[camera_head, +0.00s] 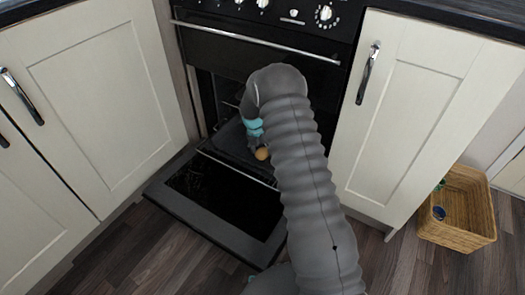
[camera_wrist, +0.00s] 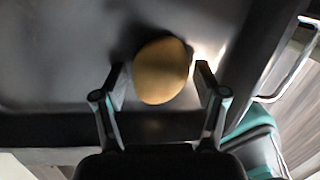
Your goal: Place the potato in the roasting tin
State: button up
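The potato (camera_head: 262,153) is a small brown-yellow lump at the open oven, just beside the end of my arm. In the wrist view the potato (camera_wrist: 160,75) lies against a dark grey surface, between my gripper's fingertips (camera_wrist: 160,70). A narrow gap shows on each side of it, so my gripper looks open around it. The dark roasting tin (camera_head: 229,139) is in the oven opening, and its dark surface (camera_wrist: 60,50) fills much of the wrist view. My arm hides part of the tin and most of the gripper in the head view.
The oven door (camera_head: 222,197) is folded down, low over the wooden floor. Cream cupboards (camera_head: 95,85) stand on both sides. A wicker basket (camera_head: 459,208) with small items is on the floor at the right.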

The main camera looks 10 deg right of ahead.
aim_at(259, 151)
jog(key=shift+a+r, duration=0.2)
jog(key=shift+r, duration=1.1)
jog(key=shift+a+r, duration=0.25)
jog(key=shift+r, duration=1)
jog(key=shift+a+r, duration=0.2)
jog(key=shift+r, duration=1.1)
jog(key=shift+m, duration=0.3)
